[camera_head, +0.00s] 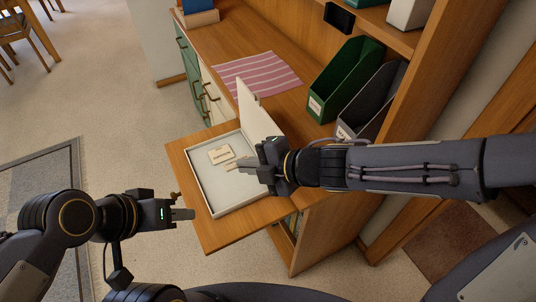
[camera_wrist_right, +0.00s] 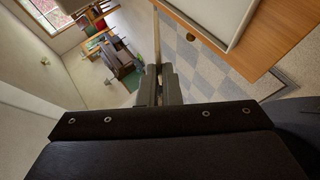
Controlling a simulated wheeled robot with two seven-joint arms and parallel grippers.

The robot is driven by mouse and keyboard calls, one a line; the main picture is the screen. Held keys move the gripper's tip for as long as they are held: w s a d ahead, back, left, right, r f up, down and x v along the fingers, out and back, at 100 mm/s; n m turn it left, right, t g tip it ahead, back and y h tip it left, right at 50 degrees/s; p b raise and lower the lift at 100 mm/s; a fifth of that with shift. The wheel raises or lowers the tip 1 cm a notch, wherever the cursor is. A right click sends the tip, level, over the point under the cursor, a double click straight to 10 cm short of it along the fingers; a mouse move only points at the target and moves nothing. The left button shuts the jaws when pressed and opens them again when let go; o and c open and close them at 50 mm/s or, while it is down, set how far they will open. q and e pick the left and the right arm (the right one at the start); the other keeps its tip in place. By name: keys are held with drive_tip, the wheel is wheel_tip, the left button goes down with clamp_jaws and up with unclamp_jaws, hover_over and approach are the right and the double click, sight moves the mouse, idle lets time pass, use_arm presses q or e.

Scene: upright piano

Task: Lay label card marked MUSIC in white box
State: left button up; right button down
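The white box (camera_head: 212,205) is a shallow tray with its lid (camera_head: 249,108) standing open on the far side. A cream label block (camera_head: 219,154) lies inside; I cannot read any marking on it. My right gripper (camera_head: 240,165) is over the box, pointing left. A small cream piece (camera_head: 230,167) shows at its fingertips. In the right wrist view the fingers (camera_wrist_right: 159,83) are close together around a thin pale strip (camera_wrist_right: 157,35), apparently a card seen edge-on; MUSIC is not readable. My left gripper (camera_head: 184,214) looks shut and empty, left of the box.
The box stands on a wooden board (camera_head: 233,235) extending from the cabinet. A pink striped cloth (camera_head: 257,74) lies behind it. Green (camera_head: 345,80) and dark grey (camera_head: 376,100) file holders stand to the right. Open floor lies on the left.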

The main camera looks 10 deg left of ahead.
idle(0.3)
drive_tip(key=shift+w+a+f+b, duration=0.45)
drive_tip(key=shift+w+f+b, duration=0.2)
drive_tip(key=shift+f+b, duration=1.25)
drive_tip(key=shift+w+a+f+b, duration=0.45)
drive_tip(key=shift+w+f+b, duration=0.25)
drive_tip(key=shift+f+b, duration=1.25)
drive_tip(key=shift+w+a+f+b, duration=0.55)
drive_tip(key=shift+f+b, duration=0.85)
drive_tip(key=shift+f, duration=0.95)
drive_tip(key=shift+w+d, duration=0.1)
drive_tip(key=c, duration=1.5)
unclamp_jaws()
drive_tip(key=shift+c, duration=0.2)
drive_tip(key=p+v, duration=0.4)
drive_tip(key=v, duration=0.4)
